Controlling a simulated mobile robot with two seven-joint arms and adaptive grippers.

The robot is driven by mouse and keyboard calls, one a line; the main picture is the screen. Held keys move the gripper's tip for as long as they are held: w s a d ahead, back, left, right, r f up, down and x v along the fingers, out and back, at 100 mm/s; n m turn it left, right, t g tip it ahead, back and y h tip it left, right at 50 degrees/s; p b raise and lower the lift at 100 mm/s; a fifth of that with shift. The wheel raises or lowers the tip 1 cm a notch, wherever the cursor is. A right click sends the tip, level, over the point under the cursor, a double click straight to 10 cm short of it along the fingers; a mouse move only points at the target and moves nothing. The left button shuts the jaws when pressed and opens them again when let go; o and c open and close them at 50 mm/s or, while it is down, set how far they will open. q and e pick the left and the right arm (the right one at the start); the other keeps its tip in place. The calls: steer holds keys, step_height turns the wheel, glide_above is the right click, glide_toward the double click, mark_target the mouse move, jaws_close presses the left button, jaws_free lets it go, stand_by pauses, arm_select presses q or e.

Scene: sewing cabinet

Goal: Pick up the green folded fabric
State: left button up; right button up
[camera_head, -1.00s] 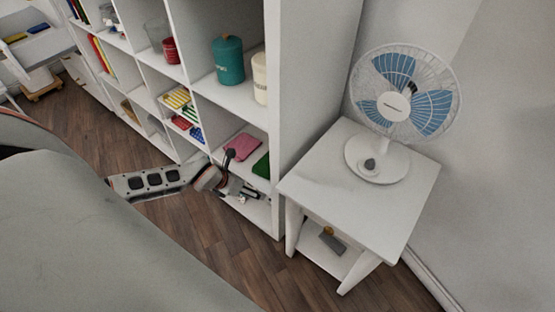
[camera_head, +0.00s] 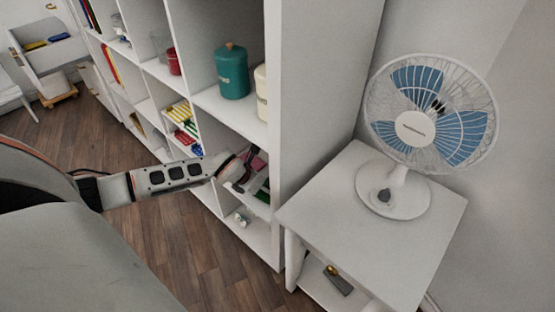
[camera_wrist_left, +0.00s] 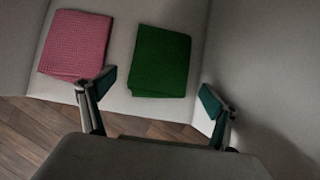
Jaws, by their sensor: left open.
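The green folded fabric (camera_wrist_left: 160,62) lies flat on a white shelf (camera_wrist_left: 115,95) in the left wrist view, close to the side wall of the compartment. In the head view only a small part of the green fabric (camera_head: 264,186) shows beside my gripper. My left gripper (camera_wrist_left: 155,108) is open and empty, with one finger at each side of the fabric's near edge, a little short of it. In the head view my left gripper (camera_head: 245,178) reaches into the shelf compartment. My right gripper is not in view.
A pink folded fabric (camera_wrist_left: 76,43) lies left of the green one, close to my left finger. The cabinet's upright panel (camera_head: 315,110) bounds the compartment on the right. A teal canister (camera_head: 231,72) stands on the shelf above. A white side table (camera_head: 330,205) with a fan (camera_head: 430,115) stands right.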

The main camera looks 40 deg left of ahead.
arm_select(q)
steer(key=shift+w, duration=0.55)
steer(key=shift+w+f, duration=0.1)
steer(key=shift+f, duration=0.15)
steer(key=shift+w+d+f+b, duration=0.1)
steer(key=shift+w+f+b, duration=0.1)
steer(key=shift+f+b, duration=0.3)
steer(key=shift+w+f+b, duration=0.2)
steer(key=shift+f+b, duration=0.05)
steer(key=shift+f, duration=0.45)
steer(key=shift+b+x, duration=0.45)
steer(key=shift+x, duration=0.65)
steer(key=shift+w+r, duration=0.3)
steer(key=c, duration=0.6)
steer(key=shift+c, duration=0.2)
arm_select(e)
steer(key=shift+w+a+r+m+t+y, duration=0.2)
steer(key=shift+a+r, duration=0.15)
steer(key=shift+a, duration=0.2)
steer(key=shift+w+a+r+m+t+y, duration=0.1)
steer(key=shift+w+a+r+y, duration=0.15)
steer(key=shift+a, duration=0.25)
